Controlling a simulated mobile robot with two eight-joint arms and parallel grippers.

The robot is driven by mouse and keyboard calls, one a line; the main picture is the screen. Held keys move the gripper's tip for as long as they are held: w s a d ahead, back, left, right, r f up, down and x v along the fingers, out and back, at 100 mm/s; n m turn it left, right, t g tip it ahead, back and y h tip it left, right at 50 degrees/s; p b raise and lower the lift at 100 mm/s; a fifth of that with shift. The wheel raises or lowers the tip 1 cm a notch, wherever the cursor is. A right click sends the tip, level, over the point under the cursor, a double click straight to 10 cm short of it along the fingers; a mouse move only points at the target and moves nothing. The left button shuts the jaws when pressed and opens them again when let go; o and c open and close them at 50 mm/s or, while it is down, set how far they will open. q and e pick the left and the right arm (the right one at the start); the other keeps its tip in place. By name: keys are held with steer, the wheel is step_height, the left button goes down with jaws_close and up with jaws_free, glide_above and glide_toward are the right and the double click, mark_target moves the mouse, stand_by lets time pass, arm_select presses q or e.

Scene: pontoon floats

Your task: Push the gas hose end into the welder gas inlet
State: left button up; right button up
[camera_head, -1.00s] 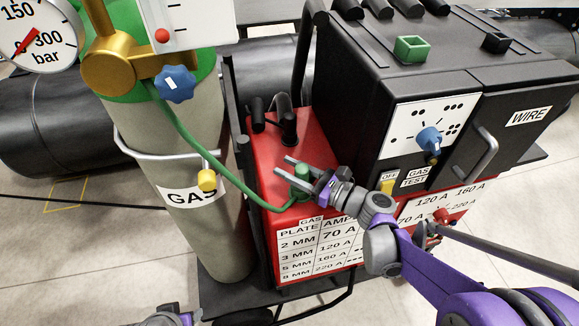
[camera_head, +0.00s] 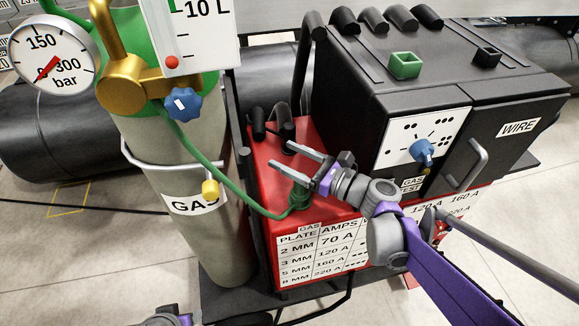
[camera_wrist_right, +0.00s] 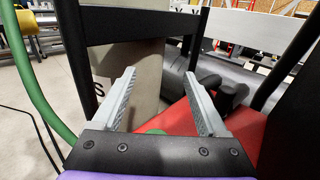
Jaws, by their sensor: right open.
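The green gas hose (camera_head: 215,167) runs down from the cylinder's regulator. Its green end (camera_head: 298,197) stands on the red top of the welder, by the GAS label (camera_head: 308,229). My right gripper (camera_head: 280,155) is open, its fingers just above and behind the hose end, not closed on it. In the right wrist view the open fingers (camera_wrist_right: 163,100) have a bit of green low between them. The inlet is hidden under the hose end, so I cannot tell how deep it sits. A purple and grey part of my left arm shows at the bottom edge; its jaws cannot be made out.
The gas cylinder (camera_head: 172,222) with its gauge (camera_head: 50,57) stands left of the welder. Black upright posts and handles (camera_head: 286,122) are close behind the gripper. The black wire feeder (camera_head: 352,92) rises to the right. Open floor lies at lower left.

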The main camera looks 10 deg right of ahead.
arm_select(q)
steer(key=shift+r, duration=0.5)
arm_select(e)
step_height(320, 180, up, 3)
steer(key=shift+f, duration=0.2)
steer(key=s+a+f+n+g+h, duration=0.3)
steer(key=s+f+n+g+h, duration=0.25)
steer(key=s+f+n, duration=0.65)
steer(key=s+d+f+n+g+h, duration=0.3)
steer(key=s+d+f+n+h, duration=0.4)
steer(key=s+d+n, duration=0.5)
arm_select(q)
step_height(320, 180, up, 17)
steer(key=w+p, duration=0.2)
steer(key=p, duration=1.3)
steer(key=shift+f+t, duration=0.15)
steer(key=shift+t, duration=0.25)
arm_select(e)
step_height(320, 180, up, 17)
steer(key=w+a+n+t, duration=0.1)
steer(key=n, duration=0.2)
steer(key=shift+a+f, duration=0.2)
steer(key=shift+a, duration=0.2)
